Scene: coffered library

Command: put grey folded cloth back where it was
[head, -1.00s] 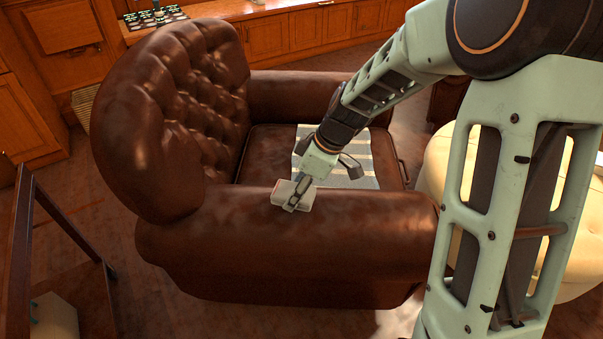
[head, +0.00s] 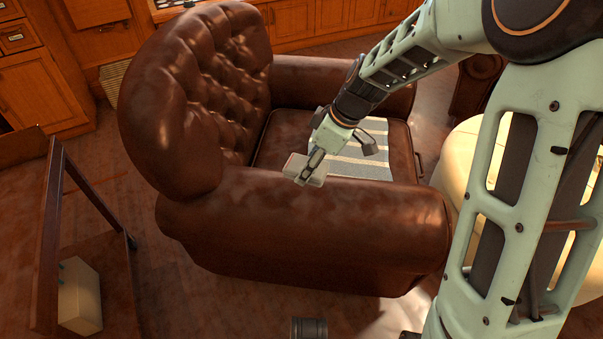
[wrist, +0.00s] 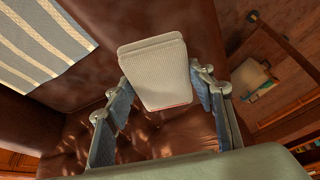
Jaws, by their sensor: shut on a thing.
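The grey folded cloth (head: 313,174) is a small pale block in my gripper (head: 304,178), over the near arm of the brown leather armchair in the head view. In the wrist view the cloth (wrist: 158,72) sits between the two blue-padded fingers (wrist: 165,92), which are shut on it. A thin reddish line shows along its lower edge. I cannot tell from these frames whether its underside touches the leather. A grey and cream striped cloth (head: 362,160) lies flat on the armchair seat and also shows in the wrist view (wrist: 40,45).
The armchair (head: 300,235) has a tall tufted back at the left. A cream round ottoman (head: 459,160) stands at the right, partly behind my arm. A dark wooden frame (head: 50,240) with a pale box (head: 79,295) is at the left. A dark cylinder (head: 309,328) stands on the floor in front.

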